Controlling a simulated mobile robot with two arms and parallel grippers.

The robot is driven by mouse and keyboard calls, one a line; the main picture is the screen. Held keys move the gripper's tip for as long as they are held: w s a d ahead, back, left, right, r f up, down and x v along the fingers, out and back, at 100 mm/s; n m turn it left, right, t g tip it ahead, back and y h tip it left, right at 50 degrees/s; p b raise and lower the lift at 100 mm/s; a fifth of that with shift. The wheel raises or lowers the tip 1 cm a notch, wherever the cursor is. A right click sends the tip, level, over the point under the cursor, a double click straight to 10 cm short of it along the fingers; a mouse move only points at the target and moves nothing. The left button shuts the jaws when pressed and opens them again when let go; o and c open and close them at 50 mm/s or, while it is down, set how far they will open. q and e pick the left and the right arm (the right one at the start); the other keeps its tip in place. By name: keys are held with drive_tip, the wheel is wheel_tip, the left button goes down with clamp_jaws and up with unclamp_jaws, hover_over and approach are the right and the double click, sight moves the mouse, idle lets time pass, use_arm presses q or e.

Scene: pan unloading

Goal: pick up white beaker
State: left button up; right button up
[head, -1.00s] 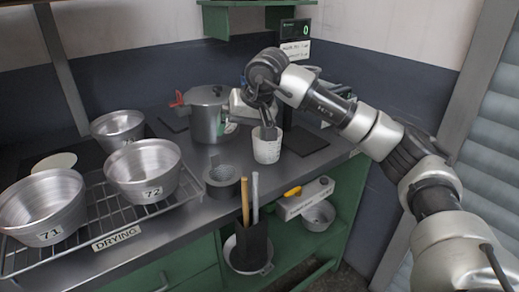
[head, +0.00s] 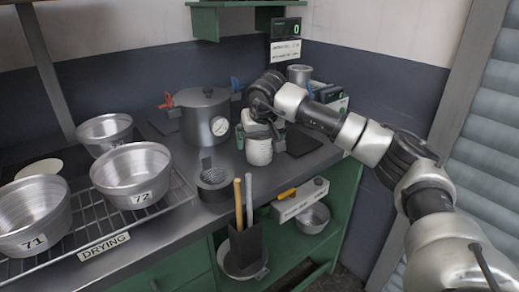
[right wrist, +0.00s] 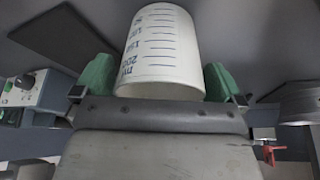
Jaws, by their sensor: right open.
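The white beaker (head: 259,152) stands upright on the dark counter, right of the pressure cooker. In the right wrist view the white beaker (right wrist: 160,48) shows blue graduation marks and sits between two green fingertips. My right gripper (head: 259,134) is open around the beaker, one finger on each side. In the right wrist view my right gripper (right wrist: 152,82) shows a small gap at the right finger; contact at the left finger is hard to tell. The gripper hides the beaker's upper part in the head view. My left gripper is not in view.
A pressure cooker (head: 206,118) with a gauge stands left of the beaker. Metal pans marked 71 (head: 34,215) and 72 (head: 133,175) sit on the drying rack (head: 150,213). A dark flat pad (head: 301,142) lies right of the beaker.

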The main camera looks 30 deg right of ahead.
drive_tip(key=shift+w+f, duration=0.15)
drive_tip(key=shift+f, duration=0.25)
drive_tip(key=shift+r, duration=0.1)
drive_tip(key=shift+c, duration=0.3)
drive_tip(key=c, duration=0.8)
drive_tip(key=shift+o, duration=0.2)
